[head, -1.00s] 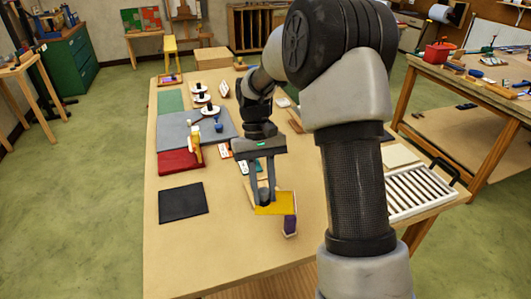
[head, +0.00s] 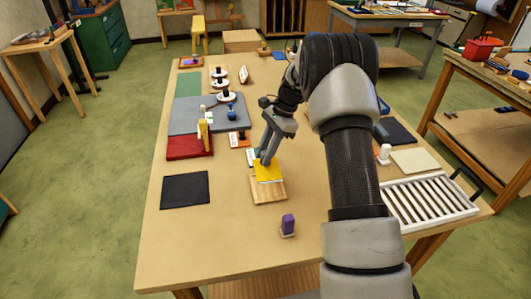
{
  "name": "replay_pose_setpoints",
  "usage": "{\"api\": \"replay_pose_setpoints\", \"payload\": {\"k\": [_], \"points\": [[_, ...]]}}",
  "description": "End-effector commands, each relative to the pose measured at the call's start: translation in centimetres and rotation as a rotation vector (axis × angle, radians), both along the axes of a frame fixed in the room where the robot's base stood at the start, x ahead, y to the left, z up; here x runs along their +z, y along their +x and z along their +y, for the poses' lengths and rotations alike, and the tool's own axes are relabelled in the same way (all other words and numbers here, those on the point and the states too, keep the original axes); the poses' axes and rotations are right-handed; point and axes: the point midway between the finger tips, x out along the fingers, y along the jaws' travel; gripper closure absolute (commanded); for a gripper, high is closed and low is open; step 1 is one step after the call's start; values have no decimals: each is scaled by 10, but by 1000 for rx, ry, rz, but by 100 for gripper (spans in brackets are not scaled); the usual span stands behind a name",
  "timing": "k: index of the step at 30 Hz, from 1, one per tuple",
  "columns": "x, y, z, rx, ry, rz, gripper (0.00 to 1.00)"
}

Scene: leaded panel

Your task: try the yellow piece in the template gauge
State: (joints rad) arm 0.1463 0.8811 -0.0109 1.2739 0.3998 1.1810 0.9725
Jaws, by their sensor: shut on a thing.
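My gripper (head: 266,162) points down and is shut on the yellow piece (head: 268,174), a flat yellow plate. The yellow piece is over the far part of a light wooden board (head: 269,191), which looks like the template gauge. The board's near part is bare. I cannot tell whether the piece touches the board or hangs just above it. Any recess under the piece is hidden.
A purple block (head: 288,224) stands near the front. A black mat (head: 185,190), a red pad (head: 190,146) and a grey mat (head: 180,117) lie left. A white slotted rack (head: 428,203) is at right. The table's front left is clear.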

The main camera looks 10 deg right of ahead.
Motion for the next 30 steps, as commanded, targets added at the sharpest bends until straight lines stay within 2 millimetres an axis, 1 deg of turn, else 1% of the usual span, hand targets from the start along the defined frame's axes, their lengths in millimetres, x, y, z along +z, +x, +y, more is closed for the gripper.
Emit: {"api": "replay_pose_setpoints", "payload": {"k": [11, 12, 17, 24, 30], "points": [[3, 0, 0, 6, 6, 2, 96], [-3, -1, 0, 7, 5, 2, 96], [-14, -1, 0, 7, 5, 3, 96], [-39, -1, 0, 7, 4, 3, 96], [-53, -1, 0, 7, 4, 3, 96]]}}
